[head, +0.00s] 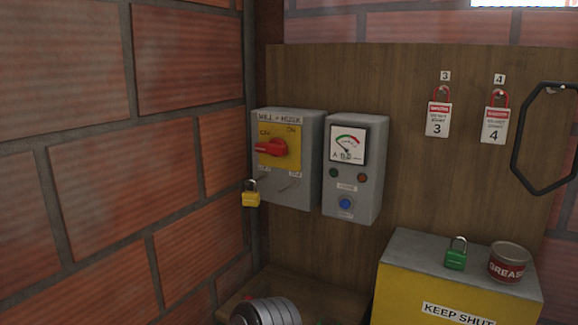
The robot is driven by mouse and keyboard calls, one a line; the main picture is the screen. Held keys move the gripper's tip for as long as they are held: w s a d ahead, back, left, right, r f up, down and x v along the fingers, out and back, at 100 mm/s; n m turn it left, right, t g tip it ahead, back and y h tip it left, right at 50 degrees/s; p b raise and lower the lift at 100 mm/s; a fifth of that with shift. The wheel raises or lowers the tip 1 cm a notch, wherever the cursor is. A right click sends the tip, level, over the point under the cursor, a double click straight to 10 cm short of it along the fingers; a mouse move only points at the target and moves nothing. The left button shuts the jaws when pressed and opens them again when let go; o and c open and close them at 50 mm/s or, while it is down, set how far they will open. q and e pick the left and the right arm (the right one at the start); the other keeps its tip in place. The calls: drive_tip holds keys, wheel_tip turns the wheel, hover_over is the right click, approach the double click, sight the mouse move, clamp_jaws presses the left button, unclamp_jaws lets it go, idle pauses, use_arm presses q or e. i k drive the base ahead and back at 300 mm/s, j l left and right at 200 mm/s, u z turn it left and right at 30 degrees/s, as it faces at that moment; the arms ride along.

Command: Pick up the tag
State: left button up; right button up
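Two white-and-red tags hang from red-shackled hangers on the wooden board. The tag marked 3 (438,120) hangs under a small label 3. The tag marked 4 (495,126) hangs to its right under a label 4. Both hang upright, apart from each other, and the smaller print is too small to read. Neither of my grippers is in view.
A grey switch box (306,130) with a red handle has a yellow padlock (250,195) at its lower left. A gauge box (368,190) is beside it. A yellow cabinet (410,285) carries a green padlock (456,254) and grease tin (509,261). A black loop (516,150) is right of the tags.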

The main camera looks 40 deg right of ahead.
sight(439, 117)
drive_tip(key=z, duration=2.3)
